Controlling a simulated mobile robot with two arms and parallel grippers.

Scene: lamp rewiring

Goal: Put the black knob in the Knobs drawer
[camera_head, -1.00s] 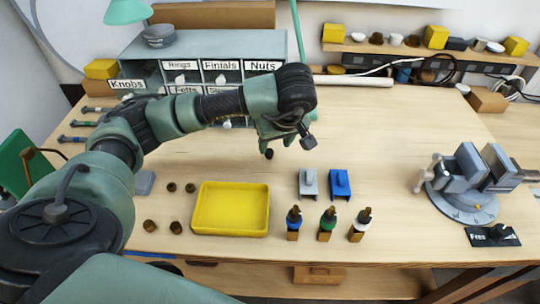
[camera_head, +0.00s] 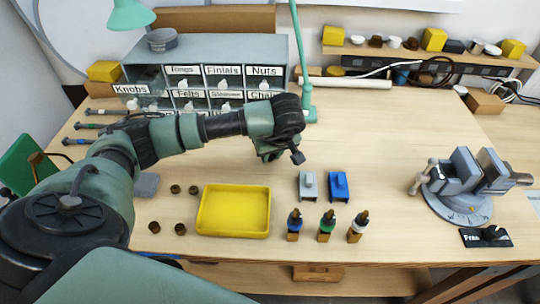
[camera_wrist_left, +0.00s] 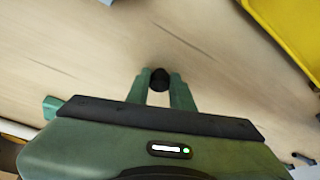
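The black knob (camera_wrist_left: 159,79) shows in the left wrist view between the two fingers of my left gripper (camera_wrist_left: 160,88), near their tips. I cannot tell whether the fingers press on it. In the head view my left gripper (camera_head: 270,152) is low over the table behind the yellow tray, and the knob is hidden there. The Knobs drawer (camera_head: 131,90) is at the left of the grey drawer cabinet (camera_head: 215,49). Its label stands forward of and lower than the top row, so it looks pulled out. My right gripper is not in view.
The yellow tray (camera_head: 233,232) lies in front of the gripper. Grey and blue blocks (camera_head: 339,186) and several dropper bottles (camera_head: 326,226) stand to its right. A vise (camera_head: 465,185) is at the far right. A green lamp pole (camera_head: 300,60) rises beside the cabinet. The middle right of the table is clear.

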